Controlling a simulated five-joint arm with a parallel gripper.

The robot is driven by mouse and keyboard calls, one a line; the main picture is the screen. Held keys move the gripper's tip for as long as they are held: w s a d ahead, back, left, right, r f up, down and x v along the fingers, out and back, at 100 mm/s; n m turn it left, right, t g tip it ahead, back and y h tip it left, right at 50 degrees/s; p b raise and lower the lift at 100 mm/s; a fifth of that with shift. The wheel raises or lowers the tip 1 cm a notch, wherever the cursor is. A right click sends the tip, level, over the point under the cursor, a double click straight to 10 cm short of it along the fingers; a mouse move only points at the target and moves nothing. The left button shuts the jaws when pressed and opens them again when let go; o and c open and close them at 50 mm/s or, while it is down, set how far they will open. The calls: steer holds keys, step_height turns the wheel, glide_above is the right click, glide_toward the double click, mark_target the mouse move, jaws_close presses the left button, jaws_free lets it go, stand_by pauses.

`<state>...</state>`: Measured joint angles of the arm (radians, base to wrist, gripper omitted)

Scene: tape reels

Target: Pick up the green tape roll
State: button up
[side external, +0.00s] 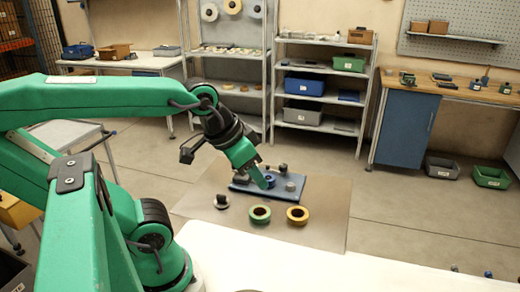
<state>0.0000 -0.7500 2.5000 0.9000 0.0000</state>
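The green tape roll (260,221) lies flat on the grey-brown mat, between a yellow tape roll (297,223) on its right and a white roll with a dark top (221,206) on its left. My gripper (264,184) points down over the blue board (240,188) behind the green roll, close to a blue roll (270,179). It is apart from the green roll. The fingers are small and seen edge-on, so I cannot tell whether they are open or touch the blue roll.
The blue board also carries a grey cylinder (290,186) and small dark pieces (283,168). A white surface (290,262) lies in front of the mat. The mat (325,192) is clear to the right of the rolls. Shelves (322,97) and a workbench (404,126) stand well behind.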

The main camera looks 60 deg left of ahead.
steer(key=shift+o, duration=0.2)
steer(key=o, duration=1)
steer(key=shift+o, duration=0.2)
steer(key=w+a+f+n+g, duration=0.1)
steer(key=w+a+f+g, duration=0.1)
steer(key=w+a+f, duration=0.2)
steer(key=w+a+f+n+g, duration=0.2)
steer(key=w+a+f+g, duration=0.1)
steer(key=a+f, duration=0.7)
step_height(320, 180, down, 3)
steer(key=shift+w+a+g, duration=0.25)
steer(key=shift+w+g, duration=0.05)
steer(key=shift+w, duration=0.25)
